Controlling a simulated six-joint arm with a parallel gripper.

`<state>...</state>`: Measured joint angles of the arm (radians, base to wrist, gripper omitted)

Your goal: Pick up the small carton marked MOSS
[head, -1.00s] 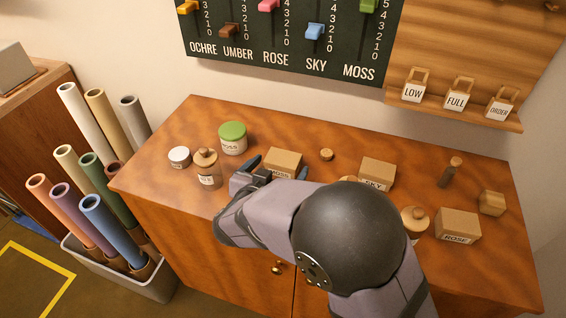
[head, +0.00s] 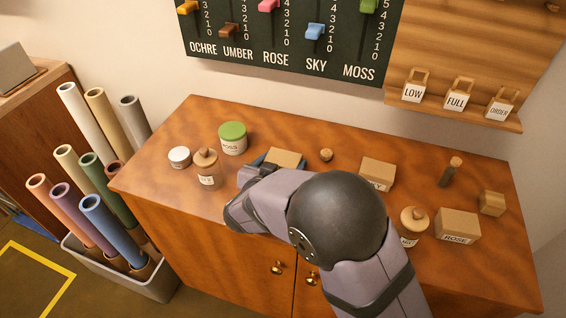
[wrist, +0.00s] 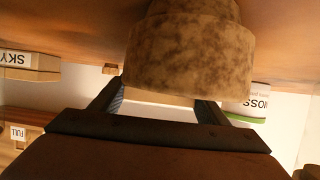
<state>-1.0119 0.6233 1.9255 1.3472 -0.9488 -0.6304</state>
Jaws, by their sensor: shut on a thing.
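The small tan carton (head: 285,158) sits at the middle left of the wooden tabletop in the head view. Its labelled front is hidden behind my gripper. My gripper (head: 283,163) is shut on this carton, a blue finger showing along its left side. I cannot tell whether the carton is clear of the table. In the wrist view, which is upside down, the fingers of my gripper (wrist: 160,104) stand apart with a pale strip of the carton (wrist: 160,98) between them. A mottled brown round thing (wrist: 190,52) covers most of it; what it is is unclear.
The green-lidded MOSS jar (head: 233,145) and a corked jar (head: 207,174) stand close on the left, with a small white tin (head: 179,157). A cork (head: 326,155) and the SKY carton (head: 378,169) lie to the right. The ROSE carton (head: 458,226) is farther right.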

